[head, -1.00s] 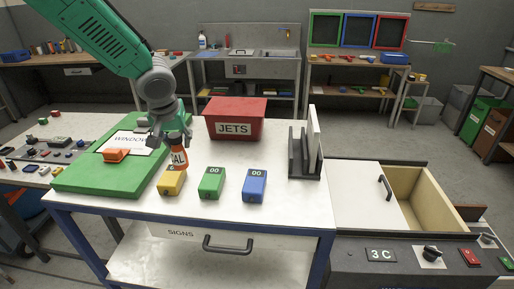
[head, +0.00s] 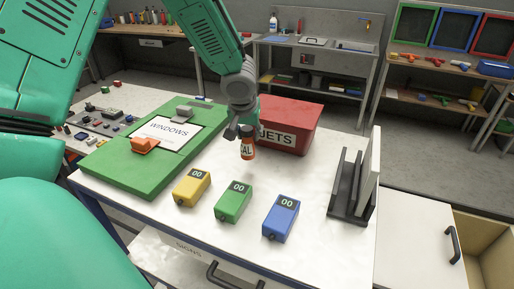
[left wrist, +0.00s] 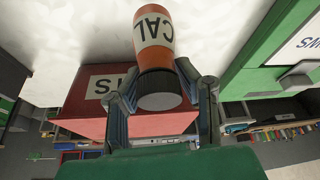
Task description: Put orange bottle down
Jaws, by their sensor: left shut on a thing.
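The orange bottle (head: 248,152) with a white label reading "CAL" is in my left gripper (head: 243,131), over the white table top (head: 190,228) just in front of the red JETS bin. In the left wrist view the bottle (left wrist: 153,35) shows with its dark cap end between the two fingers of the left gripper (left wrist: 163,95), which are shut around it. The bottle looks upright in the head view. Whether its base touches the table I cannot tell. My right gripper is not in view.
The red JETS bin (head: 290,124) stands right behind the bottle. The green WINDOWS board (head: 118,170) lies to the left. Yellow (head: 191,187), green (head: 233,202) and blue (head: 281,218) boxes stand in front. A dark rack (head: 345,190) stands at the right.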

